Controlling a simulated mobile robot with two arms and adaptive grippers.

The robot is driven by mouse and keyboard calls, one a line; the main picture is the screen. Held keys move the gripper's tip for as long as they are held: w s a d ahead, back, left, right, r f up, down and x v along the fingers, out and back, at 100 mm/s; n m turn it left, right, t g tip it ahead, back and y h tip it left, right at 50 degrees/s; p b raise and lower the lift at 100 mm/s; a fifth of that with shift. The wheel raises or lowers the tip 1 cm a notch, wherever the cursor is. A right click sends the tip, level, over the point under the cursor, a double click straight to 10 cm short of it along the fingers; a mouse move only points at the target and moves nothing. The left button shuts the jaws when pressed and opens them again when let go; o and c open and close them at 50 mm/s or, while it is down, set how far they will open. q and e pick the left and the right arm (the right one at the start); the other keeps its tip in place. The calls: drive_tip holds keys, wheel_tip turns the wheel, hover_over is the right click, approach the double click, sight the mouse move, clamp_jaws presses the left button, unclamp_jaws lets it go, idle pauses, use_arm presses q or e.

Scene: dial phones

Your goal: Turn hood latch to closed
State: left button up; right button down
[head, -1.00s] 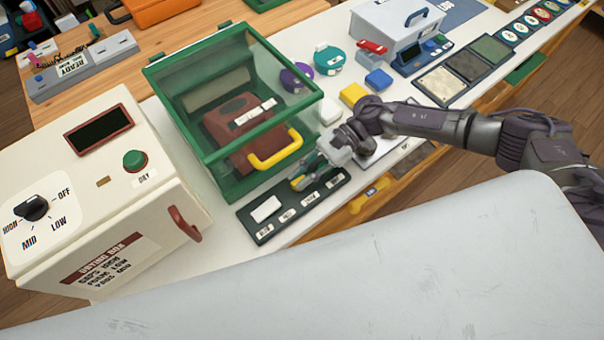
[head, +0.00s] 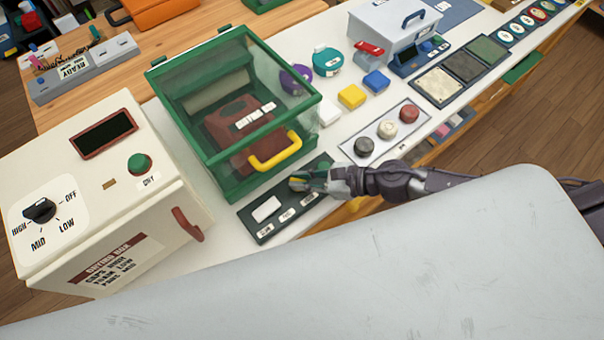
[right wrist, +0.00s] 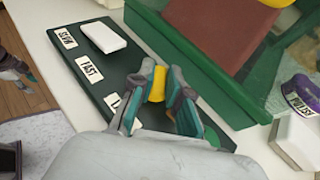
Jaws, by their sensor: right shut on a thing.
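The hood (head: 240,187) is a green-framed clear box with a yellow handle (head: 276,150) on its front; its lid looks down. A dark strip (head: 262,232) with white labels lies before it; the right wrist view shows SLOW and FAST on it (right wrist: 70,62). My right gripper (head: 300,182) is at the strip's right part, close to the hood's front edge. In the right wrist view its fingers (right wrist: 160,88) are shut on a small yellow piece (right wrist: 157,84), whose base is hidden. I cannot tell for sure whether this piece is the latch. My left gripper is not in view.
A cream drying box (head: 105,180) with a dial stands left of the hood. A white block (head: 266,208) sits on the strip. A tray of three round pieces (head: 425,115) and coloured blocks lie to the right. A pale grey surface (head: 330,270) fills the foreground.

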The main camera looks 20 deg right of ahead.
drive_tip(key=m+t+h+p, duration=0.2)
drive_tip(key=m, duration=0.1)
drive_tip(key=m+t+h+p, duration=0.1)
drive_tip(key=shift+s+a+r+m+t+h, duration=0.2)
drive_tip(key=shift+s+m+t+h, duration=0.1)
drive_tip(key=shift+t, duration=0.1)
drive_tip(key=shift+f+m+t+h+p, duration=0.15)
drive_tip(key=shift+m+t+h+p, duration=0.4)
drive_tip(key=shift+m+h, duration=0.25)
drive_tip(key=shift+f+m+t+h+p, duration=0.1)
drive_tip(key=shift+m+t+h+p, duration=0.25)
drive_tip(key=shift+m+h+p, duration=0.4)
drive_tip(key=shift+m+h, duration=0.25)
drive_tip(key=c, duration=1.1)
unclamp_jaws()
drive_tip(key=shift+w, duration=0.1)
drive_tip(key=shift+c, duration=0.2)
drive_tip(key=v, duration=1.2)
